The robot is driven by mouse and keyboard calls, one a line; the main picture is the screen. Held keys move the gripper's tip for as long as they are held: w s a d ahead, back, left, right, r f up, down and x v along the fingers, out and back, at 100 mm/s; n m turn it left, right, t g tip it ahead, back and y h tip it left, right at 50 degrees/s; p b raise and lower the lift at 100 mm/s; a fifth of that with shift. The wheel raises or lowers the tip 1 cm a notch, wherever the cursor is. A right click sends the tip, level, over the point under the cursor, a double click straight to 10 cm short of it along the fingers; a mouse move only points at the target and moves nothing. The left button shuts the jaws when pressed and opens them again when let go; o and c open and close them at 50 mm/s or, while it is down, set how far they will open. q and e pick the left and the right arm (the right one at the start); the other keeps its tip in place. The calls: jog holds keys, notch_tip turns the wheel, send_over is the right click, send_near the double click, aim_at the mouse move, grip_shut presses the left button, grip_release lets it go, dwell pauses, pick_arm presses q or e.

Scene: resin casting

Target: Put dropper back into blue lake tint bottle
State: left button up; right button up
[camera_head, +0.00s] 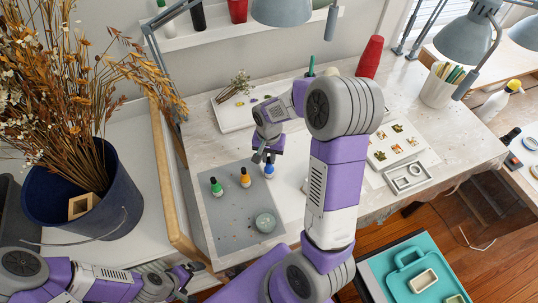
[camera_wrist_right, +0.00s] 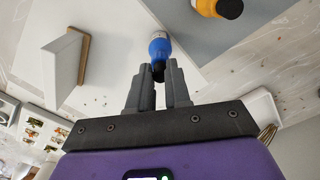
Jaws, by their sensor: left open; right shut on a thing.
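In the right wrist view the blue bottle (camera_wrist_right: 159,47) is just beyond my right fingertips. My right gripper (camera_head: 265,154) is directly above the bottle and shut on the dropper's black top (camera_wrist_right: 158,73), which lies between the fingertips in the wrist view. The dropper is in line with the bottle's neck; its tip is hidden, and I cannot tell whether it is fully seated. My left gripper (camera_head: 191,274) is open and empty at the lower left, away from the bottles.
A green bottle (camera_head: 216,187) and an orange bottle (camera_head: 245,178) stand close by on the grey mat (camera_head: 225,225). A white tray (camera_head: 235,122) lies behind; a red cup stack (camera_head: 370,57) stands at the back.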

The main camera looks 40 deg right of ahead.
jog(key=shift+f, duration=0.5)
jog(key=shift+r, duration=0.1)
jog(key=o, duration=0.7)
notch_tip(320, 180, up, 8)
jog(key=shift+f, duration=0.2)
